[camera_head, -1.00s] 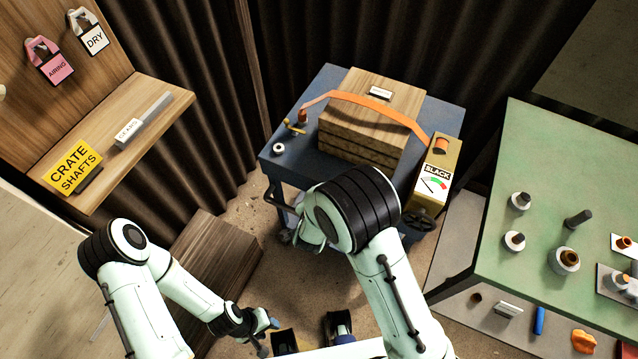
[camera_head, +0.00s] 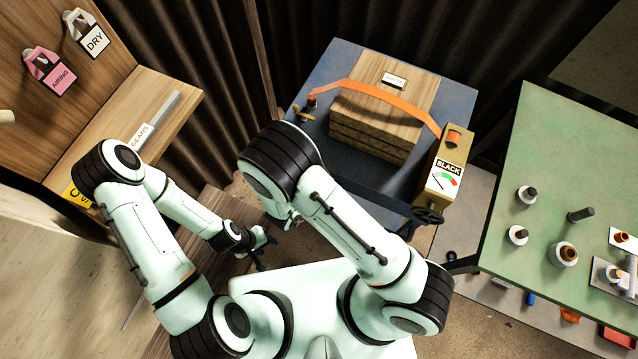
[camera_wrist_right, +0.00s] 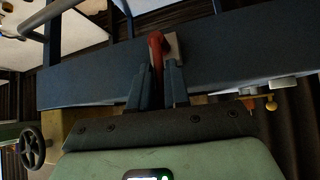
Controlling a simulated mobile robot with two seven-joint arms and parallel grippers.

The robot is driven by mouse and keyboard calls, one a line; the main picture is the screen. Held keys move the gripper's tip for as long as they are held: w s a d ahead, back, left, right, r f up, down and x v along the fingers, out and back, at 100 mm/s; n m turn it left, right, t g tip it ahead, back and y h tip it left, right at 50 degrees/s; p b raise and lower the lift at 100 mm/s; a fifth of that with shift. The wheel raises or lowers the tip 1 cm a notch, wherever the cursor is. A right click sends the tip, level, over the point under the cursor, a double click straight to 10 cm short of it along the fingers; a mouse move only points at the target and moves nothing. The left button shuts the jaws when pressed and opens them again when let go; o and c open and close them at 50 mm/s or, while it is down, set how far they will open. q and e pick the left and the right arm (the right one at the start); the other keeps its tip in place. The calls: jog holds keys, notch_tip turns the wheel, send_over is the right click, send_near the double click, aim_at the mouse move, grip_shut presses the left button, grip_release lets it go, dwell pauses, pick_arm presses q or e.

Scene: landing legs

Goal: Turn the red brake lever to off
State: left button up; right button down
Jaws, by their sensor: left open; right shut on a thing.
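In the right wrist view, the red brake lever (camera_wrist_right: 156,50) stands against the dark blue side rail of the cart, beside a pale plate. My right gripper (camera_wrist_right: 158,75) is shut on the lever, with one finger on each side of it. In the head view, the blue cart (camera_head: 335,65) stands ahead; the lever is hidden there behind my right arm. My right gripper (camera_head: 291,221) shows only in small part beside the cart's near left side. My left gripper (camera_head: 263,250) is open and empty, low and left of the cart.
Stacked boards (camera_head: 385,100) lie on the cart under an orange strap (camera_head: 385,97). A brass SLACK gauge box (camera_head: 446,172) and black handwheel (camera_head: 428,214) are at its right. A green table (camera_head: 560,150) with several spools stands right; a wooden shelf (camera_head: 165,105) stands left.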

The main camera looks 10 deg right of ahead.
jog(key=shift+w+d+r, duration=0.25)
jog(key=shift+w+r, duration=0.1)
jog(key=shift+w, duration=0.2)
jog(key=c, duration=1.2)
grip_release()
jog(key=shift+d+f, duration=0.1)
jog(key=shift+s, duration=0.2)
jog(key=v, duration=1.3)
jog(key=shift+s+a, duration=0.15)
jog(key=shift+a, duration=0.1)
jog(key=shift+f, duration=0.1)
